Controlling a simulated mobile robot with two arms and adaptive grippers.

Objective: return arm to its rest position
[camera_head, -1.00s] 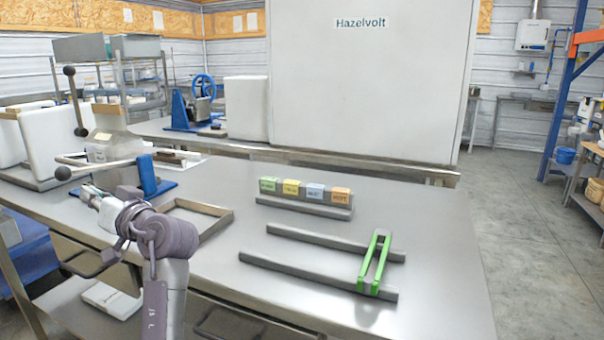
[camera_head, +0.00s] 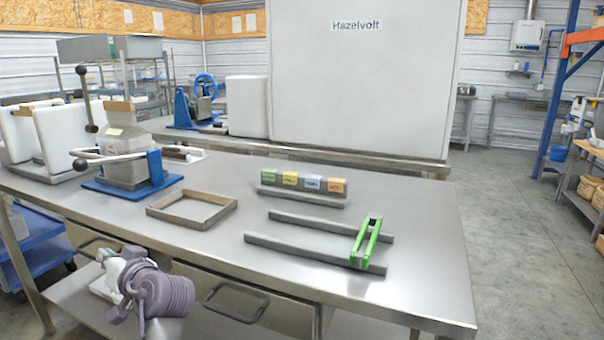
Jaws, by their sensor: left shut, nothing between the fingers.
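My left gripper (camera_head: 104,258) is at the lower left, in front of the metal table (camera_head: 420,285) and below the level of its top. It is shut and empty, and small in the picture, partly hidden by my own wrist. It touches nothing that I can make out. My right gripper is outside the picture.
The floor at right is clear.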

